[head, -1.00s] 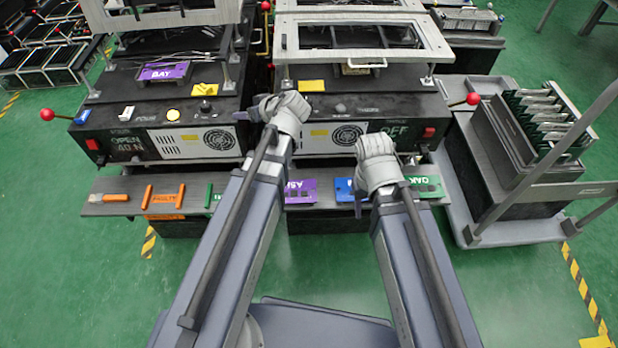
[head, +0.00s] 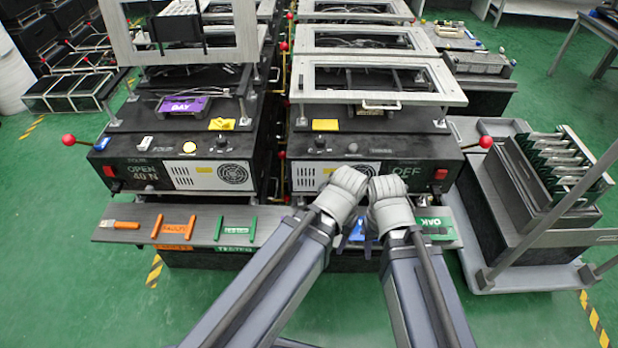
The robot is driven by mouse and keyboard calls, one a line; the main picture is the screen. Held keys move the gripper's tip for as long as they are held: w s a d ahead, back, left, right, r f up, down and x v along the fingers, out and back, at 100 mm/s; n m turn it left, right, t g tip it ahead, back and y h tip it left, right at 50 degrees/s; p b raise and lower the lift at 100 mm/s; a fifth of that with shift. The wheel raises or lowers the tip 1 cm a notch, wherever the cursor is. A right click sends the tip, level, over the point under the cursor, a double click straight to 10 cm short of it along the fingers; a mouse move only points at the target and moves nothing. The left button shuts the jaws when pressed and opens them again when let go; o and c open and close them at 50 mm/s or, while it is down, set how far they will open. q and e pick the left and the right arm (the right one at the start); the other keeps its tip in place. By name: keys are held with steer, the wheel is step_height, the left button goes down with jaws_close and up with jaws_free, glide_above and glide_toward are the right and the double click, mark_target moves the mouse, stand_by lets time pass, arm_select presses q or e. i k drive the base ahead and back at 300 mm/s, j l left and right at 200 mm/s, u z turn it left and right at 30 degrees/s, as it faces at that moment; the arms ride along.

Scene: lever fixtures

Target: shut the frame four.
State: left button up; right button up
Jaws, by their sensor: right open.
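The left fixture (head: 130,171) reads "OPEN 40 N" on its front; its small name print seems to read "four". Its pale frame (head: 121,40) stands raised above the black bed, where a purple "BAY" card (head: 182,105) lies. A lever with a red ball (head: 68,140) sticks out at its left side. My left gripper (head: 343,193) and right gripper (head: 387,203) are side by side in front of the right fixture, away from the left fixture. The right gripper is open and empty. The left gripper's fingers are too hidden to judge.
The right fixture (head: 415,172) reads "OFF", with its frame (head: 305,82) lying level and a red-ball lever (head: 486,142) at right. A grey shelf (head: 190,209) with tools and cards runs in front. A trolley (head: 480,262) stands right.

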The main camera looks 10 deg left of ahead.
mark_target(187, 27)
steer(key=i+u, duration=0.25)
steer(key=u, duration=0.2)
steer(key=i+u, duration=0.2)
steer(key=u, duration=0.3)
steer(key=i+l+u, duration=0.1)
steer(key=u, duration=0.35)
steer(key=i+l, duration=0.05)
steer(key=i, duration=0.05)
